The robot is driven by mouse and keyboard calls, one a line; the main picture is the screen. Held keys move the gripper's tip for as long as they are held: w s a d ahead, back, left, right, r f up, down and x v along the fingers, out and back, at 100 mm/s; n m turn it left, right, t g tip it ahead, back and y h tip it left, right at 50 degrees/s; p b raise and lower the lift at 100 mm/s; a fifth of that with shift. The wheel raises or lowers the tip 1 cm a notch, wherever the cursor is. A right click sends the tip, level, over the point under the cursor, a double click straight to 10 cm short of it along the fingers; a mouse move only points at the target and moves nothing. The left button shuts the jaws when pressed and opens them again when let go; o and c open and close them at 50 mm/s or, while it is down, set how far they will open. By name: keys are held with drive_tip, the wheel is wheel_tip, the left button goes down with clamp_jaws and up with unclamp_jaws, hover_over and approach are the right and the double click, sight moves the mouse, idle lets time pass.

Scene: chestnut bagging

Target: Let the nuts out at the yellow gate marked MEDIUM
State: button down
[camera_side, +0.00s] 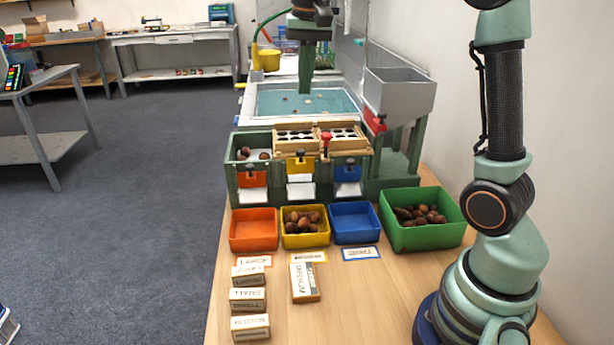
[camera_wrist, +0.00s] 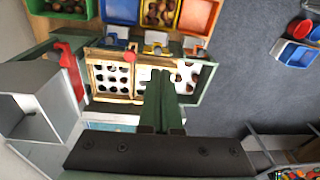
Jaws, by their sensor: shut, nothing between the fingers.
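The yellow gate (camera_side: 300,165), with a dark knob on top, is the middle of three gates on the green sorter. It sits a little higher than its neighbours and looks raised; it also shows in the wrist view (camera_wrist: 155,48). A white chute (camera_side: 300,191) is below it. The yellow bin (camera_side: 304,241) in front holds several brown nuts, also visible in the wrist view (camera_wrist: 142,22). My gripper (camera_side: 306,92) is shut and empty, pointing down behind the sorter, clear of the gate. Its green fingers are together in the wrist view (camera_wrist: 160,122).
The orange gate (camera_side: 252,179) and blue gate (camera_side: 348,173) flank the yellow one, lower. The orange bin (camera_side: 253,243) and blue bin (camera_side: 354,237) look empty. A green bin (camera_side: 441,241) holds nuts. A grey hopper (camera_side: 400,95) stands right. Small labelled boxes (camera_side: 304,283) lie in front.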

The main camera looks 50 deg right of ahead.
drive_tip(key=w+d, duration=0.1)
approach(303, 152)
drive_tip(key=shift+m, duration=0.4)
drive_tip(key=f, duration=0.3)
drive_tip(key=w+f, duration=0.1)
drive_tip(key=f, duration=0.2)
drive_tip(key=shift+w+d+f, duration=0.1)
drive_tip(key=shift+w+f, duration=0.05)
drive_tip(key=shift+f, duration=0.2)
drive_tip(key=shift+f, duration=2.15)
